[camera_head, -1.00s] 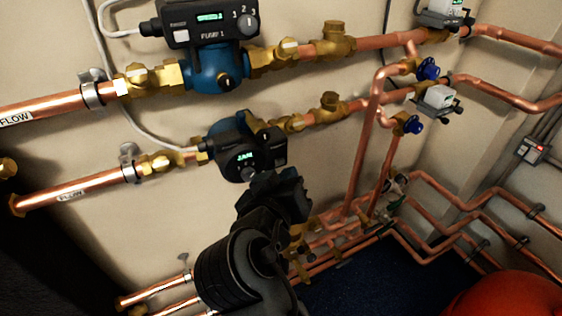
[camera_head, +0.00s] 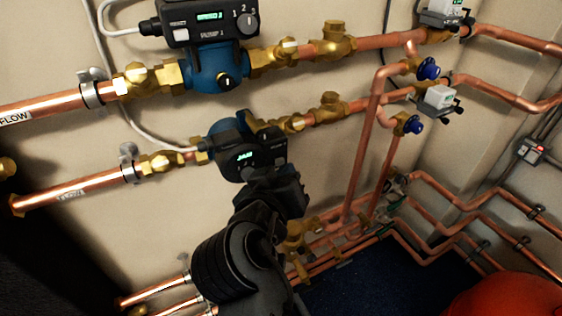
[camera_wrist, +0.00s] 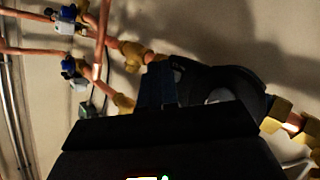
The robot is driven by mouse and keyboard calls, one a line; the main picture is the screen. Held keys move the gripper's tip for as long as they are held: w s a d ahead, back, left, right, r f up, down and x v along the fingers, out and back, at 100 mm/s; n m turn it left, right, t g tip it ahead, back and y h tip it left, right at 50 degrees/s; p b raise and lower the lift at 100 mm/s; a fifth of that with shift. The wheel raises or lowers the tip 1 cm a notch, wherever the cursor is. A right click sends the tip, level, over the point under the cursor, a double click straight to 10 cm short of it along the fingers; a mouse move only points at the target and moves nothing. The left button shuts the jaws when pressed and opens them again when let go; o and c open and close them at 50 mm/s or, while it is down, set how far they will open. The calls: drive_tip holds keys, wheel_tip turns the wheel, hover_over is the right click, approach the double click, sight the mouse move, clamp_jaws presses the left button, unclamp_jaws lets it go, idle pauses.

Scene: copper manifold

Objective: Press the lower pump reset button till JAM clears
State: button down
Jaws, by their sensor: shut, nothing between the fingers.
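The lower pump (camera_head: 224,132) has a blue body and a dark control head, in the middle of the head view. Its small display (camera_head: 244,156) is lit green and reads JAM. The reset button is not clearly visible; my gripper covers part of the control head's lower side. My gripper (camera_head: 262,178) is shut and empty, with its tip at the lower front of that head. I cannot tell whether it touches.
The upper pump (camera_head: 215,68), labelled PUMP 1, sits above with a lit display. Copper pipes (camera_head: 365,150) with brass fittings and blue-handled valves (camera_head: 428,68) run to the right. A red rounded object (camera_head: 510,300) is at the lower right.

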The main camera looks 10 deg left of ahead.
drive_tip(key=shift+w+a, duration=0.25)
drive_tip(key=shift+w, duration=0.1)
idle(0.4)
drive_tip(key=shift+s+d, duration=0.1)
idle(0.3)
drive_tip(key=shift+s+d, duration=0.4)
drive_tip(key=shift+s, duration=0.25)
drive_tip(key=s+d, duration=0.1)
drive_tip(key=s, duration=0.1)
drive_tip(key=s+d+p, duration=0.1)
drive_tip(key=s, duration=0.1)
drive_tip(key=shift+d, duration=0.4)
idle(0.6)
